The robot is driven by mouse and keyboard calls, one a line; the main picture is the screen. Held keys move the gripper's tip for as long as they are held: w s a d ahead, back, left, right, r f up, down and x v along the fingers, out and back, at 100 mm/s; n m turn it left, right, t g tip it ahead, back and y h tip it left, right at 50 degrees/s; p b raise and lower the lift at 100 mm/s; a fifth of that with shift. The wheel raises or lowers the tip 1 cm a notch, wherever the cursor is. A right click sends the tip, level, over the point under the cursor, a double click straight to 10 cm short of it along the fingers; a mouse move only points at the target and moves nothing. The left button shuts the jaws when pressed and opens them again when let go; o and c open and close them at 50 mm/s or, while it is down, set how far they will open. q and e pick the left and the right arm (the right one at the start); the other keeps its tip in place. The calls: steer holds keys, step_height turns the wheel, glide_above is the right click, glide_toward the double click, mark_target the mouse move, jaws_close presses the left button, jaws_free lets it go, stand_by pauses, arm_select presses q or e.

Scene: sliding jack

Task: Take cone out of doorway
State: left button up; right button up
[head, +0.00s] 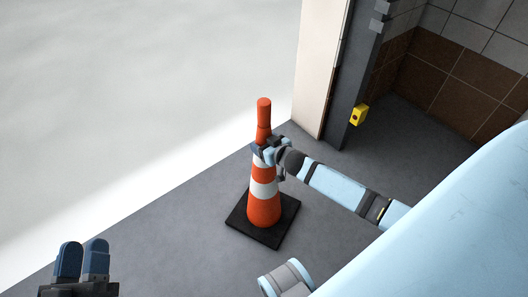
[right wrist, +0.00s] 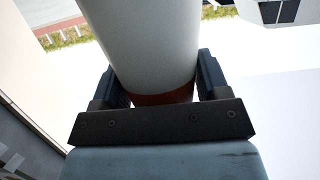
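The orange cone (head: 264,208) with white bands stands upright on its black square base (head: 285,226) on the grey floor, just inside the bright edge of the doorway. My right gripper (head: 264,152) is at the upper part of the cone. In the right wrist view, its two fingers (right wrist: 163,93) lie on both sides of the cone (right wrist: 145,45) and appear to press against it. My left gripper (head: 82,260) is at the bottom left, away from the cone, with its fingers close together and nothing visible between them.
A pale doorway post (head: 316,70) and a dark frame (head: 352,80) stand right of the cone. A yellow box (head: 360,114) is on the frame. A brown and grey tiled wall (head: 460,85) is behind. Bright open ground (head: 130,90) lies at the left.

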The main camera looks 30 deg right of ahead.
steer(key=c, duration=1.1)
steer(key=shift+w+r, duration=0.1)
steer(key=shift+r, duration=0.05)
jaws_close()
steer(key=shift+r, duration=0.15)
